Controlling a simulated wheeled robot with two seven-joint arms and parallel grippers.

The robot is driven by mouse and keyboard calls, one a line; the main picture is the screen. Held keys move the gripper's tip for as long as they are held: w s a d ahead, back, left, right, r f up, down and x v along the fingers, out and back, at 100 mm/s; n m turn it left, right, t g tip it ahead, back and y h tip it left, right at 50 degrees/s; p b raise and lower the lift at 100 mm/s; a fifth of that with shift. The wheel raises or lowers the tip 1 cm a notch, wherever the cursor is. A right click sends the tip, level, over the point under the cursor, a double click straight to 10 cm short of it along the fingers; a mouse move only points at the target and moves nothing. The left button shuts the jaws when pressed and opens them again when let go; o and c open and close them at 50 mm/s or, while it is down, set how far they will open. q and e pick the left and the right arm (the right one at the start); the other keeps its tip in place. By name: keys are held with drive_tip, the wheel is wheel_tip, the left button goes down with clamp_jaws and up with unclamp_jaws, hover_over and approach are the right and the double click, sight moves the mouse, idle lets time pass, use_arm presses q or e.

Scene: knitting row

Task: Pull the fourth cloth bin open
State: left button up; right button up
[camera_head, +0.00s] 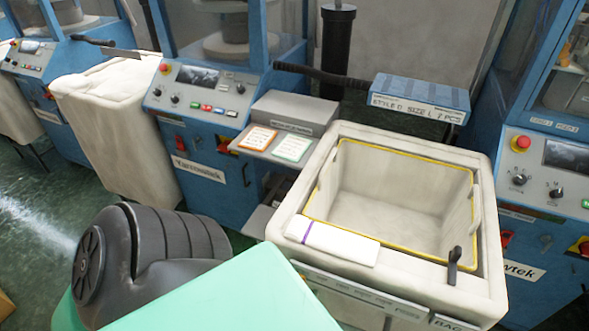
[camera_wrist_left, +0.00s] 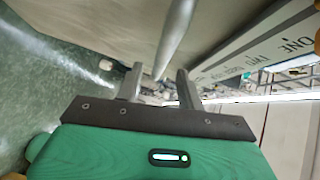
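A large off-white cloth bin (camera_head: 400,284) with a yellow-edged, empty-looking inside stands at the right of the head view, between two blue machines. Which number it has cannot be read. My left gripper (camera_wrist_left: 160,73) shows in the left wrist view with its two fingers apart. A grey round bar (camera_wrist_left: 176,38) runs down to the space between them; whether it touches a finger cannot be told. A labelled pale strip (camera_wrist_left: 255,45) lies to the right of the bar. In the head view my left arm hides the floor at bottom left, and its gripper is out of sight. My right gripper is in neither view.
A folded white cloth with a purple band (camera_head: 335,243) lies on the bin's front rim, and a dark hook (camera_head: 454,264) stands at its right. Another cloth bin (camera_head: 112,115) stands at left between machines. Green floor (camera_head: 30,235) is open at left.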

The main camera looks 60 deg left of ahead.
use_arm(q)
drive_tip(key=b+v, duration=0.1)
drive_tip(key=v, duration=0.7)
drive_tip(key=shift+s, duration=0.25)
drive_tip(key=s+f+n+g+y, duration=0.3)
drive_tip(key=f+n+g, duration=0.5)
drive_tip(key=f, duration=2)
drive_tip(key=s+a+f+n+g+y, duration=0.1)
drive_tip(key=s+a+f+n+g, duration=0.1)
drive_tip(key=s+f+n+g, duration=0.5)
drive_tip(key=s+f+n, duration=0.1)
drive_tip(key=s+f, duration=0.3)
drive_tip(key=f, duration=0.5)
drive_tip(key=shift+f+n, duration=0.35)
drive_tip(key=shift+n, duration=0.05)
